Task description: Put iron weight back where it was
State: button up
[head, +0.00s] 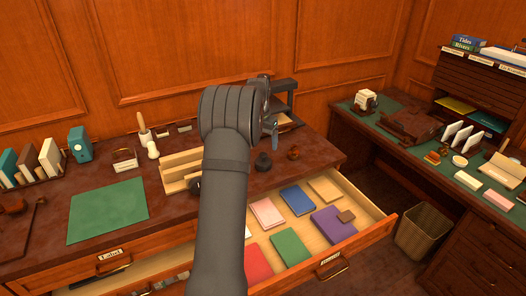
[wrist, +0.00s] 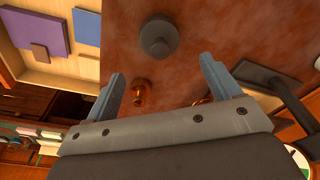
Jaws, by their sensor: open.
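My gripper (head: 272,133) is above the back part of the desk, partly hidden behind my arm in the head view. In the wrist view the gripper (wrist: 161,66) has its two blue-grey fingers spread, with nothing held between them. A small brass-brown piece (wrist: 139,92) shows near the left finger, apart from the weight.
The open drawer (head: 375,228) holds several notebooks, including a purple one (head: 334,224) with a brown block on it. A wooden sorter (head: 178,165) and green mat (head: 107,211) lie left. My arm hides some desk.

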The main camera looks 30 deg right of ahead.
aim_at(264, 153)
jog(key=shift+s+a+r, duration=0.1)
jog(key=shift+a+r, duration=0.05)
jog(key=shift+r, duration=1.45)
jog(key=shift+f, duration=0.1)
jog(key=f, duration=0.4)
jog(key=d+f, duration=0.1)
jog(key=f, duration=0.7)
jog(key=shift+w+d+f, duration=0.15)
jog(key=shift+w+f, duration=0.1)
jog(key=shift+w, duration=0.15)
notch_tip(264, 153, up, 3)
jog(key=shift+r, duration=0.6)
jog(key=shift+f, duration=0.1)
